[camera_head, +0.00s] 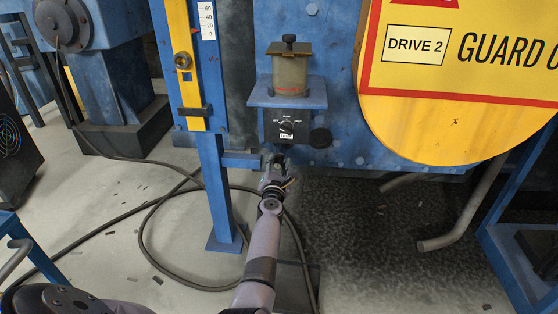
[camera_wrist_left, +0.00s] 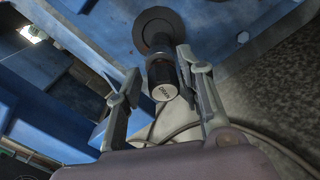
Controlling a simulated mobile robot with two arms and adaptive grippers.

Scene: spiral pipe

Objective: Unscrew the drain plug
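The drain plug (camera_wrist_left: 164,88) is a short dark cylinder with a pale end face marked "DRAIN". In the left wrist view it sticks out of a dark round flange on a blue wall. My left gripper (camera_wrist_left: 158,66) has one finger on each side of the plug. A gap shows at the left finger; the right finger is close to the plug, and I cannot tell if it touches. In the head view my left gripper (camera_head: 274,172) is below the small dial box, and the plug cannot be made out clearly there. My right gripper is not in view.
A dial box (camera_head: 288,128) sits under a blue shelf with a glass cup (camera_head: 290,70) above my gripper. A yellow round guard (camera_head: 455,130) is at the right. A blue post (camera_head: 215,180) stands close at the left. A cable (camera_head: 160,215) lies on the floor.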

